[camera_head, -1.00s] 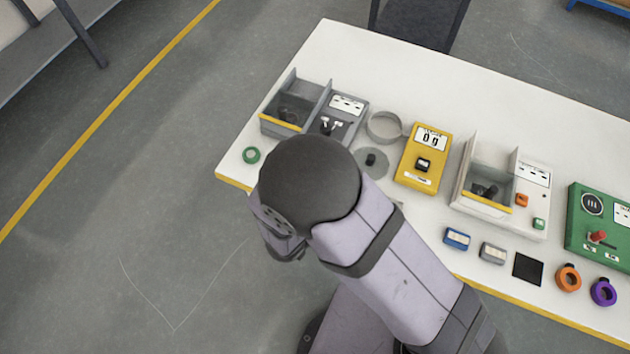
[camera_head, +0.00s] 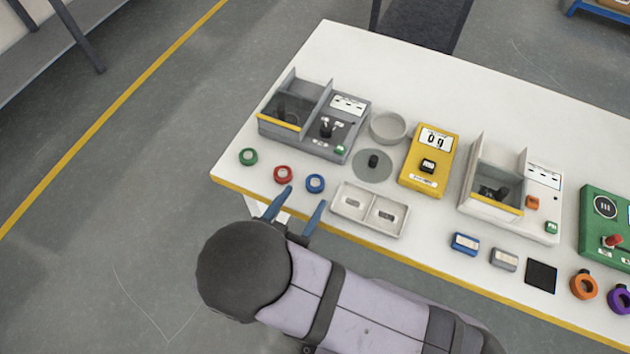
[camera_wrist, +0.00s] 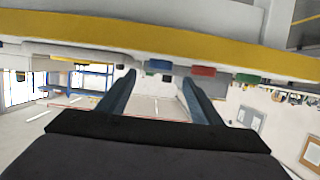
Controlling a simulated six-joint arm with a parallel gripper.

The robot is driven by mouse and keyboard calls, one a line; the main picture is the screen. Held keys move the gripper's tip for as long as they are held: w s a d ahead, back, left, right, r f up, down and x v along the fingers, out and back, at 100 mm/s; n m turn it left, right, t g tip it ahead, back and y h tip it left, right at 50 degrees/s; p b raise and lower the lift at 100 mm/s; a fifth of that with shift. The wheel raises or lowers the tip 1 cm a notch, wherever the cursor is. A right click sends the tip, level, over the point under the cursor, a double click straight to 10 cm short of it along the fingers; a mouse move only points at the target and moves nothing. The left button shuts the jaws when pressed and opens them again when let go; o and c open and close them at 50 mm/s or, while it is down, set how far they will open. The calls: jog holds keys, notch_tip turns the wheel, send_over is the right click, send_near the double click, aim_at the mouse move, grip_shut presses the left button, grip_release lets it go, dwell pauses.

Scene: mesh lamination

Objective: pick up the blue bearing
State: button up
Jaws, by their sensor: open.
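The blue bearing (camera_head: 315,183) is a small ring lying on the white table near its front edge, the rightmost of three rings. My gripper (camera_head: 304,197) is open and empty at the table's front edge, its two blue fingers pointing toward the blue and red rings. It looks just short of the blue bearing, and I cannot tell the exact height. In the wrist view the picture is upside down. There the blue bearing (camera_wrist: 159,65) shows as a small blue block between my open fingers (camera_wrist: 158,84), beyond their tips.
A red ring (camera_head: 283,174) sits close left of the blue one, and a green ring (camera_head: 248,157) further left. A pale two-pocket tray (camera_head: 369,231) is close on the right. A grey box station (camera_head: 345,151) and a grey disc (camera_head: 361,175) stand behind.

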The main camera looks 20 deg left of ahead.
aim_at(315, 182)
jog(key=shift+p+x, duration=0.85)
jog(key=shift+x, duration=1.85)
jog(key=shift+s, duration=0.1)
jog(key=shift+c, duration=0.7)
jog(key=c, duration=1)
